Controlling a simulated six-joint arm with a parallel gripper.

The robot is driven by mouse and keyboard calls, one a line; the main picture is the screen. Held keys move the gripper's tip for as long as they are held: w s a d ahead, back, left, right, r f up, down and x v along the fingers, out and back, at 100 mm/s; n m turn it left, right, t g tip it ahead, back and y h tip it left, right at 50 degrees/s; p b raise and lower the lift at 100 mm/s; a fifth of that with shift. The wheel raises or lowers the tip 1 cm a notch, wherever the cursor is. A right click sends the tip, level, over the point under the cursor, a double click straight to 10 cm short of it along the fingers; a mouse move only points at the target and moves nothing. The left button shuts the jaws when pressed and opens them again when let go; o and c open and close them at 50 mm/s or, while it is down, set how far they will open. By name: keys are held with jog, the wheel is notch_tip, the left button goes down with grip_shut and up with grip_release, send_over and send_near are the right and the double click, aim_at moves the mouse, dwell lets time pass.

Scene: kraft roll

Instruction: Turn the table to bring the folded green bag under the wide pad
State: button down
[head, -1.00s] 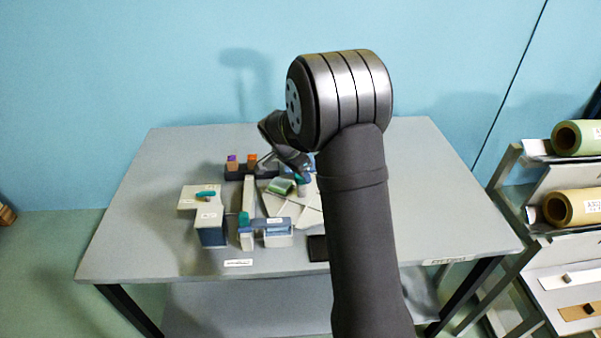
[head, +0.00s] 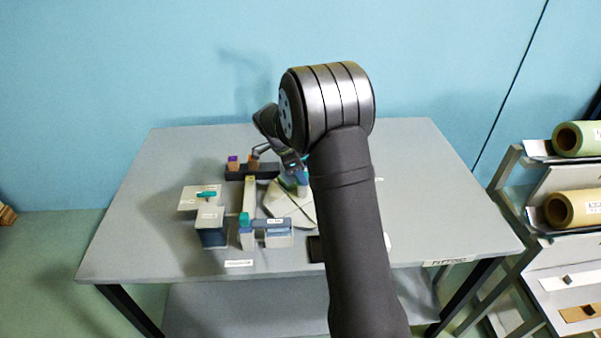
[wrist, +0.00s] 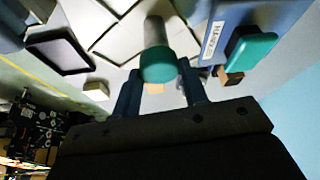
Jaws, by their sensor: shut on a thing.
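The pale round table (head: 283,205), marked with dark sector lines, lies right of the middle of the fixture on the bench. It also fills the top of the wrist view (wrist: 110,18). A grey post with a teal cap (wrist: 158,68) stands up from it. My gripper (wrist: 159,80) is shut on this post, one blue finger on each side. In the head view my gripper (head: 291,172) is small and partly covered by my arm. I cannot make out the folded green bag now. I cannot tell which part is the wide pad.
A dark block with purple and orange pieces (head: 252,171) stands behind the table. A grey-blue bridge (head: 273,225) stands in front, and a stepped block with a teal lever (head: 211,215) at left. Rolls (head: 575,208) fill a rack at right.

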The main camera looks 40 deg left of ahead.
jog(key=shift+w+a+m+g+h, duration=0.1)
jog(key=shift+m+g+h, duration=0.25)
jog(key=shift+m, duration=0.95)
jog(key=shift+m+g+h, duration=0.25)
jog(key=shift+m+g, duration=0.2)
jog(key=shift+m, duration=0.85)
jog(key=shift+m+g, duration=0.3)
jog(key=shift+m, duration=0.4)
jog(key=c, duration=0.9)
grip_release()
jog(key=shift+o, duration=0.2)
jog(key=v, duration=1.7)
jog(key=shift+a, duration=0.25)
jog(key=x, duration=1.7)
jog(key=shift+d, duration=0.25)
